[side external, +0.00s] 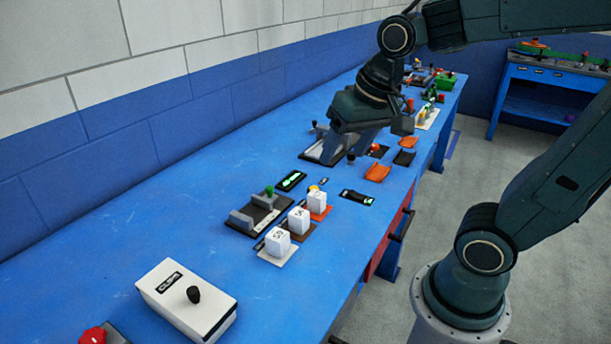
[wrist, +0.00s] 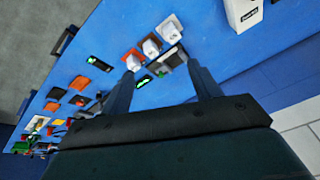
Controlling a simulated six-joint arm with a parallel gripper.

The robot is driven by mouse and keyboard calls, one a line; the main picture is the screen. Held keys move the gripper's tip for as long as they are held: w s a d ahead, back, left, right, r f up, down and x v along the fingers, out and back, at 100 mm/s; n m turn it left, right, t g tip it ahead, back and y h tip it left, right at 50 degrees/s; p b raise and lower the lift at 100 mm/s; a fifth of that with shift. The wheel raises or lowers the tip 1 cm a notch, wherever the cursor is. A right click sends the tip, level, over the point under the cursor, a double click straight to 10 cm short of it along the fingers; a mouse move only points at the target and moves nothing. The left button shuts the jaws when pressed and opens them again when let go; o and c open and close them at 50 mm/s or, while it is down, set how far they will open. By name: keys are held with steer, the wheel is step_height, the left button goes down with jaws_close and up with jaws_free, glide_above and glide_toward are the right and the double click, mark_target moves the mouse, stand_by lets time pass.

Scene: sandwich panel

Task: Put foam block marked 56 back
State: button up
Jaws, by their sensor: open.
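Three white foam blocks stand in a row on small pads in the side external view: the nearest block (side external: 278,242), the middle block (side external: 298,221) and the far block (side external: 317,202). They carry dark markings too small to read surely, so I cannot tell which is 56. In the wrist view the blocks (wrist: 151,47) show beyond the fingers. My gripper (side external: 343,156) is open and empty, above the bench and farther along it than the blocks. Its two fingers (wrist: 162,75) show spread apart in the wrist view.
A grey fixture with a green knob (side external: 258,214) stands beside the blocks. A green-lit display (side external: 291,181) and a black device (side external: 357,197) lie nearby. Orange (side external: 377,173) and black (side external: 404,158) pads lie farther along.

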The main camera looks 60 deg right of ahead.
steer(key=s+a+n+t, duration=0.1)
steer(key=s+a+n, duration=0.1)
steer(key=s+n, duration=0.3)
steer(key=shift+s+r+t, duration=0.3)
steer(key=shift+s+r, duration=0.05)
steer(key=shift+s, duration=0.9)
